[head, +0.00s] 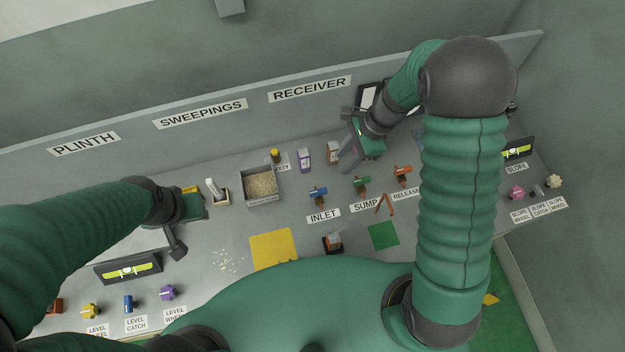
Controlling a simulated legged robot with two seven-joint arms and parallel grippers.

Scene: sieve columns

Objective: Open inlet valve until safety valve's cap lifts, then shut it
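The inlet valve (318,193) has a blue handle and stands behind the INLET label (322,216). The likely safety valve (275,156) is a small yellow-capped piece at the back, beside a partly readable label (282,166). It is too small to tell whether its cap is raised. My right gripper (347,142) is behind and to the right of the inlet valve, with its fingers apart and nothing seen between them. My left gripper (182,222) is at the left, well away from both valves; its fingertips are not clear.
Purple-and-white (304,160) and orange-and-white (333,153) boxes stand behind. A yellow mat (273,249) lies in front, with spilled grains (228,262).

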